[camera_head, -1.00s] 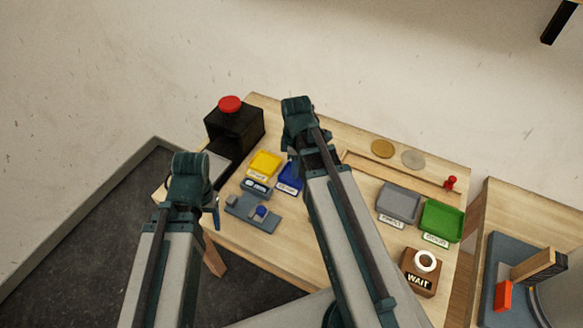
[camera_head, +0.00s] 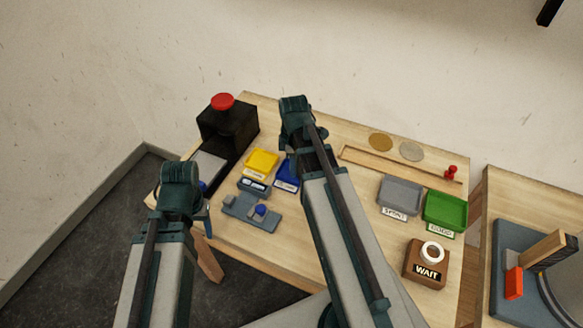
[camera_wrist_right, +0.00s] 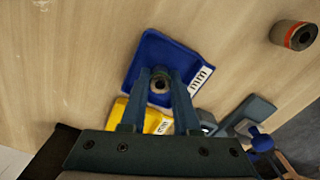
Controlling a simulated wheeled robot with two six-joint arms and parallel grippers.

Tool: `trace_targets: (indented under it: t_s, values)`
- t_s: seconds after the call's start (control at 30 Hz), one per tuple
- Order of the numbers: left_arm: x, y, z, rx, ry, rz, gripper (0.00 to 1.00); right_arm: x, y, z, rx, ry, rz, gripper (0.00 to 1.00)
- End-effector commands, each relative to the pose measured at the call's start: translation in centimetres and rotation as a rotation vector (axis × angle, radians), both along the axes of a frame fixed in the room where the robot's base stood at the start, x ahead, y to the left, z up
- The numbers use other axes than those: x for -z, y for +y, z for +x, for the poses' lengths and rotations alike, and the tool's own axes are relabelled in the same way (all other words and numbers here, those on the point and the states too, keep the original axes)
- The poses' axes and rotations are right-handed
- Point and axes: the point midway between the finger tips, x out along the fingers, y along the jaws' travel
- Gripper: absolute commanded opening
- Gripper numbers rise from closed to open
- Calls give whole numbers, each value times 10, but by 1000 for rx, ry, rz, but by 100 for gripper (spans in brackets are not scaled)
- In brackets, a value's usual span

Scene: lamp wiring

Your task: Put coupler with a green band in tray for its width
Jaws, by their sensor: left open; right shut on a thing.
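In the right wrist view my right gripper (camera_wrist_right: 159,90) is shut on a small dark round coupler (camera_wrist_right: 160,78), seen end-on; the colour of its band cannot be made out. It is over the blue tray (camera_wrist_right: 147,50), whose label ends in "mm"; whether it touches the tray floor is unclear. The yellow tray (camera_wrist_right: 122,110) lies beside it, partly behind the fingers. In the head view the blue tray (camera_head: 289,181) is half hidden by my right arm, next to the yellow tray (camera_head: 262,161). My left gripper (camera_head: 207,207) is open at the table's left edge.
Another coupler with a red band (camera_wrist_right: 295,36) stands apart on the table. A grey fixture with a blue knob (camera_head: 239,206) sits in front of the trays. A grey tray (camera_head: 400,190), green tray (camera_head: 445,209) and WAIT block (camera_head: 426,270) are at the right. A black box (camera_head: 222,128) stands behind.

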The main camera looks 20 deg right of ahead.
Motion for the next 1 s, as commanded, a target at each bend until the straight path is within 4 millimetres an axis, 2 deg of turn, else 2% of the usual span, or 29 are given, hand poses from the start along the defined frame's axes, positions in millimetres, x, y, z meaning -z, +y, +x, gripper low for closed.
trace_targets:
  t_s: [0.17, 0.2, 0.23, 0.67, 0.87, 1.0]
  values:
    - [5, 0, 0, 0, 0, 0, 59, 5, 0, 0, 0, 0, 0, 0]
    - [3, 0, 0, 0, 0, 0, 59, 3, 0, 0, 0, 0, 0, 37]
    - [3, 0, 0, 0, 0, 0, 59, 3, 0, 0, 0, 0, 0, 42]
    - [-1, 0, 0, 0, 0, 0, 59, -1, 0, 0, 0, 0, 0, 42]
    - [-17, 0, 0, 0, 0, 0, 59, -17, 0, 0, 0, 0, 0, 42]
    - [-35, 0, 0, 0, 0, 0, 59, -35, 0, 0, 0, 0, 0, 42]
